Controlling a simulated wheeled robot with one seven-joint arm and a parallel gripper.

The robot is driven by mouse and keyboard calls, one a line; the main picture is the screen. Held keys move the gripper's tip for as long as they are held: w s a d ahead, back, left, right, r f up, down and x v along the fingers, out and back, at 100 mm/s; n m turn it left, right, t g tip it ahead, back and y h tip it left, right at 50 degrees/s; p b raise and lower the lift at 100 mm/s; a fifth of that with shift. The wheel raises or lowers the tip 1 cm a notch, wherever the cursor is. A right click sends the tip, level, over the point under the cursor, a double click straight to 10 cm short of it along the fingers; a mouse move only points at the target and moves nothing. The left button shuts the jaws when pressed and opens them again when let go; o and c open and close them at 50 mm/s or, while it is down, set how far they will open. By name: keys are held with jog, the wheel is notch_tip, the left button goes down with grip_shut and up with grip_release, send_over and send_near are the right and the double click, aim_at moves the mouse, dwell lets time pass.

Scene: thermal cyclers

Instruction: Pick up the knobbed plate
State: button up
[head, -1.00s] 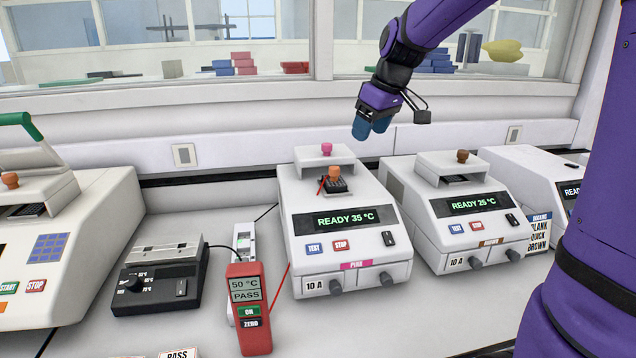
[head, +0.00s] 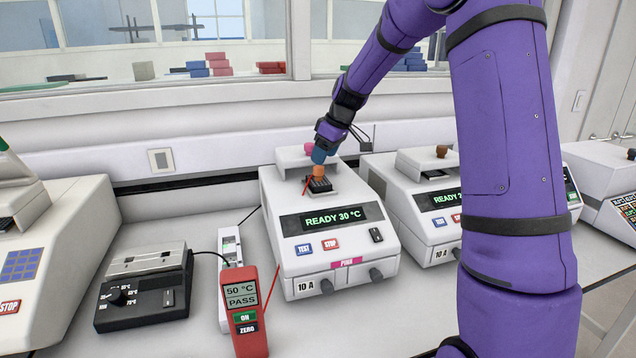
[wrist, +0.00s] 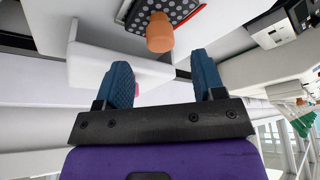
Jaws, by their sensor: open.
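The knobbed plate is a small dark plate (head: 319,185) with an orange knob (head: 319,172). It sits in the well on top of the middle cycler (head: 327,258), which reads READY 30 °C and bears a pink label. In the wrist view, the plate (wrist: 181,12) shows rows of pale dots, and its orange knob (wrist: 160,33) lies just beyond and between the fingertips. My gripper (head: 322,155) is just above and behind the knob. In the wrist view, my gripper's blue fingers (wrist: 163,72) are spread apart with nothing between them.
The cycler's raised lid with a pink knob (head: 309,149) stands close behind the plate. A red probe wire (head: 306,184) touches the plate area. A second cycler (head: 428,200) stands to the right. A red meter (head: 244,310) and a black heating block (head: 146,288) stand at left.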

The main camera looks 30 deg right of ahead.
aim_at(319, 168)
jog(key=shift+x, duration=2.65)
jog(key=shift+c, duration=0.3)
jog(key=c, duration=1)
jog(key=shift+c, duration=0.5)
jog(key=shift+r, duration=0.1)
